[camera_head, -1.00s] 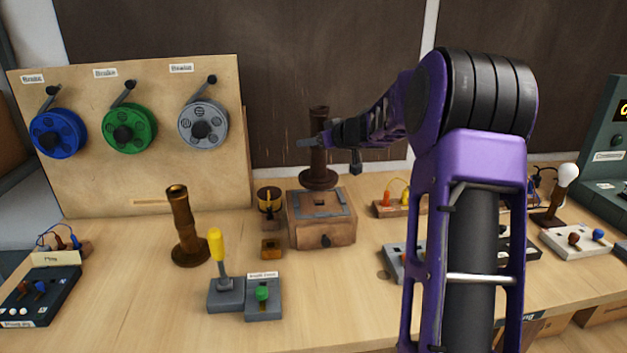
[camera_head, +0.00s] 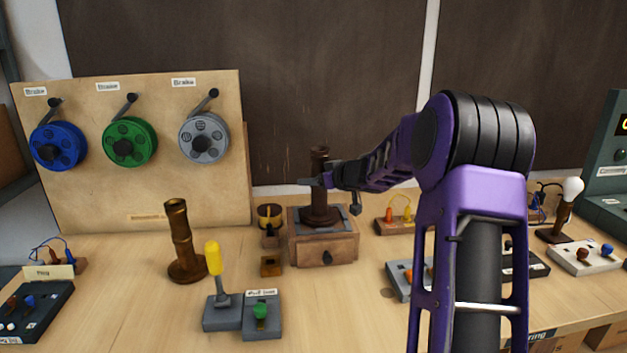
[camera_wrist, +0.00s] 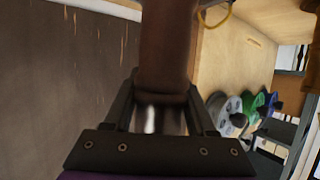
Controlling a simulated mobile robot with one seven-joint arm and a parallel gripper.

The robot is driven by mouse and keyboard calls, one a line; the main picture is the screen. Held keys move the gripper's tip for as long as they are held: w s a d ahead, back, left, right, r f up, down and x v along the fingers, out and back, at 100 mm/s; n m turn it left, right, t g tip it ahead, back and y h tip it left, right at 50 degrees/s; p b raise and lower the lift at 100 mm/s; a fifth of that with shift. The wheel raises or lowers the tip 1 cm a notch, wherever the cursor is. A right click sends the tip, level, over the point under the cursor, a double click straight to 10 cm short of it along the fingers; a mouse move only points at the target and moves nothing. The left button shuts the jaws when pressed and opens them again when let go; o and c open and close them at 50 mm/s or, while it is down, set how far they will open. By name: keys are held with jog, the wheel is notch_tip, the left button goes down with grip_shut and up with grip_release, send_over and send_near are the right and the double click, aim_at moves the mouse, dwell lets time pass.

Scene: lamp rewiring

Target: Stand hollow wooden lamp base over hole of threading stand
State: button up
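A dark brown wooden lamp base (camera_head: 319,163) with a round foot is upright in my gripper (camera_head: 322,182). Its foot overlaps the grey top plate of the threading stand (camera_head: 342,249), a wooden box with a dark front knob. I cannot tell whether the foot touches the plate or hovers just above it. The hole is hidden by the foot. In the wrist view, the fingers (camera_wrist: 162,92) close on both sides of the lamp base stem (camera_wrist: 166,48). A second, lighter brown lamp base (camera_head: 180,230) stands on the table to the left.
A lever with yellow handle (camera_head: 213,260) and a green-button box (camera_head: 261,315) stand in front left of the stand. A small cup holder (camera_head: 269,217) is close to its left. A block with coloured connectors (camera_head: 398,222) is to its right. Cable reels hang on a board (camera_head: 150,195) behind.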

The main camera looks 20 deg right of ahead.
jog(key=o, duration=0.4)
jog(key=shift+c, duration=0.2)
jog(key=shift+s+r, duration=0.1)
jog(key=shift+r, duration=0.15)
jog(key=p+v, duration=0.2)
jog(key=v, duration=0.9)
jog(key=shift+s, duration=0.4)
jog(key=shift+d+r, duration=0.1)
jog(key=shift+r, duration=0.05)
